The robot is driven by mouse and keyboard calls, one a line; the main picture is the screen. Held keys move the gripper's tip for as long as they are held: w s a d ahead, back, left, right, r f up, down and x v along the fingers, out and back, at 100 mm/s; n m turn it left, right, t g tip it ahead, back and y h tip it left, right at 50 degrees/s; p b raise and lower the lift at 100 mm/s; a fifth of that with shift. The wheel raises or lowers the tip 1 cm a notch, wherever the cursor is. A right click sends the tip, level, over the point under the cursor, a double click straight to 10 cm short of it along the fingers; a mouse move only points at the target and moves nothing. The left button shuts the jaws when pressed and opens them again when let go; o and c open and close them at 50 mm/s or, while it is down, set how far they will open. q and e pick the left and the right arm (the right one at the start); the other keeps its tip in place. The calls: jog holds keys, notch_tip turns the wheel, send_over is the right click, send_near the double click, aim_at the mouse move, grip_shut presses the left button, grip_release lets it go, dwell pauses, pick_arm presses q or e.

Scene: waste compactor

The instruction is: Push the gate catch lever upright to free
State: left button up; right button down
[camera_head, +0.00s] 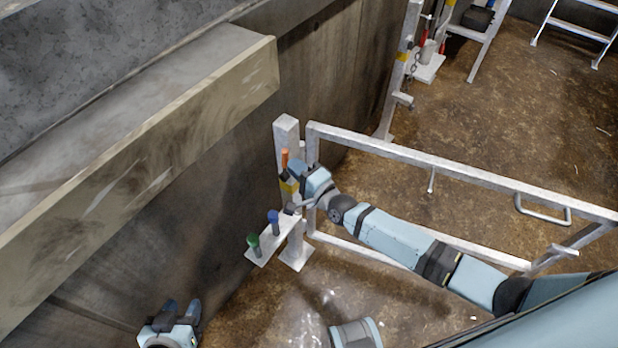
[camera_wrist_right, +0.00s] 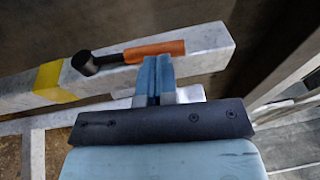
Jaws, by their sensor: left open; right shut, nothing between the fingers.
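The gate catch lever has an orange handle (camera_head: 284,159) and stands on a white post (camera_head: 287,128) by the gate. In the right wrist view the orange handle (camera_wrist_right: 155,50) lies nearly along the post, towards its top end, with a black pivot (camera_wrist_right: 85,62) at its lower end. My right gripper (camera_head: 291,170) is shut and empty. In the right wrist view its fingertips (camera_wrist_right: 154,66) are right beside the handle; I cannot tell whether they touch. The white gate (camera_head: 400,153) extends right from the post. My left gripper (camera_head: 182,308) is open and empty at the lower left.
A small white shelf (camera_head: 262,254) with a green-topped peg (camera_head: 253,241) and a blue-topped peg (camera_head: 273,217) sits below the post. A concrete ledge (camera_head: 190,110) runs along the left. A white ladder (camera_head: 575,27) stands far right. The brown floor beyond the gate is mostly clear.

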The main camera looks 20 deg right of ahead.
jog(key=shift+w+a, duration=0.25)
jog(key=shift+w, duration=0.2)
